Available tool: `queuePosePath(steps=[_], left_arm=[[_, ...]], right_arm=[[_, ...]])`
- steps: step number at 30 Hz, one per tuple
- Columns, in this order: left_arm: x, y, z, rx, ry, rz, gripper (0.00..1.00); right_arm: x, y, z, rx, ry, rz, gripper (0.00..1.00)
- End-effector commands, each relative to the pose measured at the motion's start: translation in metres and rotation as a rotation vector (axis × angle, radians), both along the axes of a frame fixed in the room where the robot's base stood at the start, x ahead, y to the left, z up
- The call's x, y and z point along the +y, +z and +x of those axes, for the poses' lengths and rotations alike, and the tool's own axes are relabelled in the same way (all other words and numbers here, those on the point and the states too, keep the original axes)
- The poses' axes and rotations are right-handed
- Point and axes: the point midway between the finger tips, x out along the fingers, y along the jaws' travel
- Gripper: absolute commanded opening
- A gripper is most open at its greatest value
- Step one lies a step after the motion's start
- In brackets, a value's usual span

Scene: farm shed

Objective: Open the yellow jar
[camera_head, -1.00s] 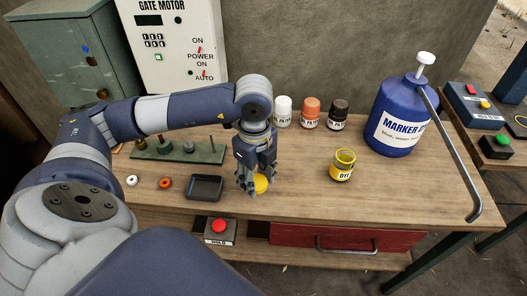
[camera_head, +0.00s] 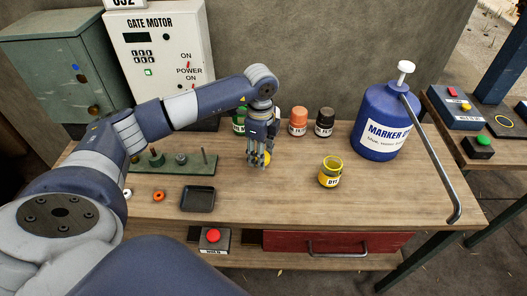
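The yellow jar (camera_head: 330,173) stands upright on the workbench, right of the middle. Its top is open and a yellow rim shows. My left gripper (camera_head: 262,158) is to the left of the jar, pointing down over the bench. It is shut on a yellow lid (camera_head: 266,158), seen partly between its fingers. Whether the lid touches the bench is hard to tell. My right gripper is not in view.
Behind my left gripper stand a green jar (camera_head: 239,121), an orange jar (camera_head: 298,122) and a dark jar (camera_head: 325,122). A large blue marker bottle (camera_head: 384,125) stands at right. A black tray (camera_head: 198,199) lies left. The bench front around the yellow jar is clear.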

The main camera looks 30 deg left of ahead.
Motion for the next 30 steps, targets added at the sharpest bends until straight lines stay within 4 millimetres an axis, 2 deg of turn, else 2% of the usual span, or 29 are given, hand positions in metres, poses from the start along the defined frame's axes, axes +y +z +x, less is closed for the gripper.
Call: queuePosePath(steps=[3, 7, 11, 18, 29, 30], left_arm=[[0.005, 0.000, 0.017, 0.001, 0.001, -0.001, 0.13], [0.008, -0.002, 0.026, 0.001, -0.001, -0.001, 0.13], [0.009, -0.007, 0.028, 0.002, -0.001, 0.000, 0.13], [0.009, -0.035, 0.027, 0.003, -0.001, -0.001, 0.12], [0.009, -0.042, 0.028, 0.001, -0.001, 0.000, 0.12], [0.009, -0.042, 0.028, 0.001, -0.001, 0.000, 0.46]], right_arm=[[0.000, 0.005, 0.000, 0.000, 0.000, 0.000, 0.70], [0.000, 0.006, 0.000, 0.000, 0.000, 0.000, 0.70], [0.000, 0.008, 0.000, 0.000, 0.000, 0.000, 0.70], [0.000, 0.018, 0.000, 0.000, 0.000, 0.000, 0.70], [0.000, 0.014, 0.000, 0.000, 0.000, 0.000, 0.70], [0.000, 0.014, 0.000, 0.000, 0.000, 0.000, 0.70]])
